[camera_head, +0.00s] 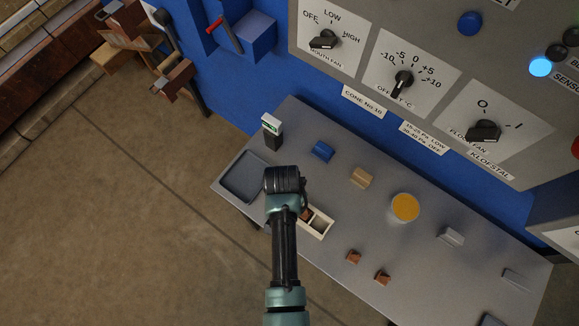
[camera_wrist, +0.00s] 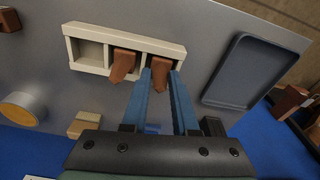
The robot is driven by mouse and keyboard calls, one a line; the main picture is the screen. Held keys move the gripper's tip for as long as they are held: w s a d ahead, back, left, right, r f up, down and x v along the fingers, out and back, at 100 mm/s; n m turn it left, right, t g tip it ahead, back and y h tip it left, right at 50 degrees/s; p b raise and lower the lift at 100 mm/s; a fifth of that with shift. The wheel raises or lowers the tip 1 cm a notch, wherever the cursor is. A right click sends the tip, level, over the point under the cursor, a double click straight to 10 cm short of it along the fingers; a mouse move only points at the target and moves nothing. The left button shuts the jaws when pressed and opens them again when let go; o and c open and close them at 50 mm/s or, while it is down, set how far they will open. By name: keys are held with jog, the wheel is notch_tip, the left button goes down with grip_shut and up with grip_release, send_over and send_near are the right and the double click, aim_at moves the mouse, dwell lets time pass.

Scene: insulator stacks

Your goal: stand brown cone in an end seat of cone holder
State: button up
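The cream cone holder (camera_head: 327,232) lies on the grey table and has three seats in the wrist view (camera_wrist: 90,71). Its left seat there is empty. A brown cone (camera_wrist: 123,64) stands in the middle seat. A second brown cone (camera_wrist: 160,67) is between the fingertips of my gripper (camera_wrist: 161,75), at the right end seat; its base is hidden, so I cannot tell whether it touches the seat floor. The blue fingers look closed against its sides. In the head view my arm hides the gripper and part of the holder.
Two brown pieces (camera_head: 354,256) (camera_head: 383,277) lie on the table. A dark tray (camera_head: 245,177) is beside the holder. A tan block (camera_head: 361,178), a blue block (camera_head: 322,152) and a yellow-topped cup (camera_head: 405,207) stand beyond. A control panel (camera_head: 440,60) overhangs the back.

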jog(key=o, duration=0.4)
jog(key=shift+o, duration=0.2)
notch_tip(320, 180, up, 12)
jog(key=s, duration=0.1)
jog(key=w+r+n+t, duration=0.1)
jog(key=w+r+t, duration=0.6)
jog(key=w+r, duration=0.7)
jog(key=w+r+n+t, duration=0.1)
jog(key=w+r+t, duration=0.25)
jog(key=r, duration=0.75)
jog(key=w+r+n+t, duration=0.15)
jog(key=r+t, duration=0.25)
jog(key=r, duration=0.7)
jog(key=s+r+t, duration=0.4)
jog(key=r, duration=0.6)
jog(key=s+r+n+t, duration=0.1)
jog(key=s+r+t, duration=0.2)
jog(key=r, duration=0.8)
jog(key=s+r+n+t, duration=0.1)
jog(key=s+r+t, duration=0.3)
jog(key=s+r, duration=0.3)
notch_tip(320, 180, up, 4)
jog(key=shift+t+y, duration=0.3)
jog(key=shift+t, duration=0.05)
